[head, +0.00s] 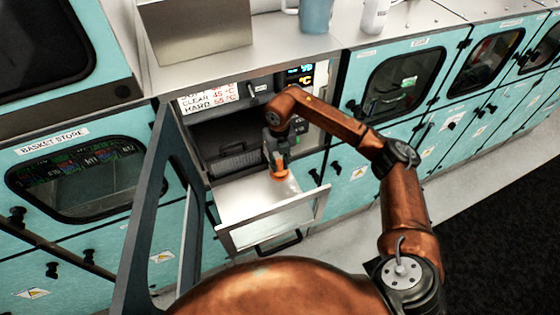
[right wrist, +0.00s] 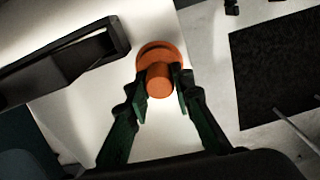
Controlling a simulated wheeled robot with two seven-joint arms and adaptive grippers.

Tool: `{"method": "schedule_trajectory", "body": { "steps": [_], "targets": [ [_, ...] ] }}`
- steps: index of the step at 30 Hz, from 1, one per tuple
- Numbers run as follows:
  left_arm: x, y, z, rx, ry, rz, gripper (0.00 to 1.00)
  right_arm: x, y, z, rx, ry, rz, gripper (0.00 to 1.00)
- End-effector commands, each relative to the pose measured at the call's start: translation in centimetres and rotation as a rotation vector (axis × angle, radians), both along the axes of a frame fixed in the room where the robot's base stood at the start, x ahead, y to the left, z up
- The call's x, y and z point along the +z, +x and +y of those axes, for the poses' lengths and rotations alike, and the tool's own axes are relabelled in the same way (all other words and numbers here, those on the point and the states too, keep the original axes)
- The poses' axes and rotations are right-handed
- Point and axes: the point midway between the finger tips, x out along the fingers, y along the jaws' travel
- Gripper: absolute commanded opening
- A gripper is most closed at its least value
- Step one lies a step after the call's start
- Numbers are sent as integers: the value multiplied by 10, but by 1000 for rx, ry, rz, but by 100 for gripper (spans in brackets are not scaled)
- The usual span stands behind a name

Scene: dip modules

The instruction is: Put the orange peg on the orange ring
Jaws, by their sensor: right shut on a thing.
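The orange peg (right wrist: 159,80) is a short cylinder, seen nearly end-on between the fingers of my right gripper (right wrist: 161,98) in the right wrist view. That gripper is shut on the peg. The orange ring (right wrist: 147,61) shows round and just beyond the peg, with a dark curved gap along its upper part. I cannot tell whether the peg touches the ring or is above it. In the head view my right gripper (head: 279,160) points down over the pale open shelf, with an orange part (head: 280,174) at its tips. My left gripper is not in view.
The pale shelf (head: 245,203) extends out from an open cabinet bay with a dark basket (head: 235,160) inside. A grey door frame (head: 150,200) stands open on the left. Teal cabinets (head: 405,85) flank the bay. A blue jug (head: 315,14) stands on the counter above.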

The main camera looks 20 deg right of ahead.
Motion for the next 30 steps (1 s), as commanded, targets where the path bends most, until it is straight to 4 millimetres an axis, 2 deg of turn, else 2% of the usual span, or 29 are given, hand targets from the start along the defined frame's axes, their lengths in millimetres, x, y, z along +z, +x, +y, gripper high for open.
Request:
{"method": "schedule_trajectory", "body": {
  "steps": [10,11,18,26,29,30],
  "targets": [
    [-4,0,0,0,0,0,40,-5,0,0,0,1,-1,0],
    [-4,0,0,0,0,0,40,-5,0,0,0,1,-1,23],
    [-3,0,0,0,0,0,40,-4,0,0,0,1,-1,39],
    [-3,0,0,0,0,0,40,-3,0,1,0,1,-1,39],
    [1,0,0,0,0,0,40,2,0,1,0,1,-1,39],
    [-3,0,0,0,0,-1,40,5,1,1,0,1,-4,39]
  ]
}}
